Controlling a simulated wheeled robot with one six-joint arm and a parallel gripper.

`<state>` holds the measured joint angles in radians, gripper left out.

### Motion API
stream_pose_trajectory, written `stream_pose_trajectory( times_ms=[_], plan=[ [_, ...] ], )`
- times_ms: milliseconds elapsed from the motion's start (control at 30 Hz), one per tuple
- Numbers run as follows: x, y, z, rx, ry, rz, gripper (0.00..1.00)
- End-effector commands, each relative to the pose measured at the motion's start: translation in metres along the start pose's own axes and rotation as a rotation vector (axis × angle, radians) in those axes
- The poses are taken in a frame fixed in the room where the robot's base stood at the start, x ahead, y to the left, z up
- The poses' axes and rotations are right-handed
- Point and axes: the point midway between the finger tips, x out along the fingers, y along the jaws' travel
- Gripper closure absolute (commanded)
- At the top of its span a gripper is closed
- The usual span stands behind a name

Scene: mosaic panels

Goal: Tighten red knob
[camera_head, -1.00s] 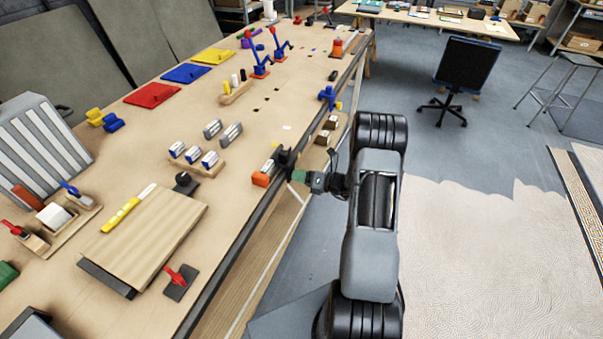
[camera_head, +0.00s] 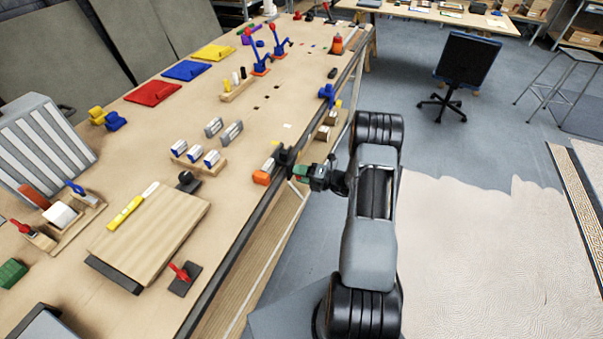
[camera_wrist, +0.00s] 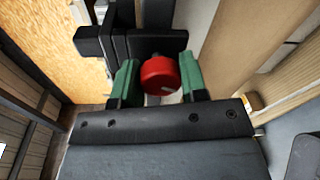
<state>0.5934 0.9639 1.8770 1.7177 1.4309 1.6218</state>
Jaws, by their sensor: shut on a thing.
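The red knob (camera_wrist: 160,75) sits in the middle of the wrist view, with a pale mark on its face. It is mounted on a black clamp-like fitting (camera_wrist: 120,42) at the bench edge. The green fingers of my gripper (camera_wrist: 158,82) stand on both sides of the knob and are shut on it. In the head view my gripper (camera_head: 300,173) is at the bench's front edge beside the dark fitting (camera_head: 284,158). The knob itself is hidden there.
The workbench (camera_head: 240,215) carries a wooden board (camera_head: 155,235), a red-handled toggle clamp (camera_head: 183,275), an orange block (camera_head: 262,177) and white-and-blue blocks (camera_head: 195,153). A black chair (camera_head: 468,65) stands on open floor to the right.

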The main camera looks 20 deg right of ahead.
Motion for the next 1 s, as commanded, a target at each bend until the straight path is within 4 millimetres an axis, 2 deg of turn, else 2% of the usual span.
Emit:
stream_pose_trajectory(
  times_ms=[400, 433, 667, 1000],
  plan=[
    [-0.0001, -0.0008, -0.0006, 0.009, 0.001, -0.001, 0.84],
    [-0.0001, -0.0008, -0.0006, 0.009, 0.001, -0.001, 0.58],
    [0.0001, -0.0005, -0.0004, 0.007, 0.001, 0.0, 0.36],
    [-0.0055, -0.0009, 0.0003, 0.006, -0.001, 0.0, 0.35]
  ],
)
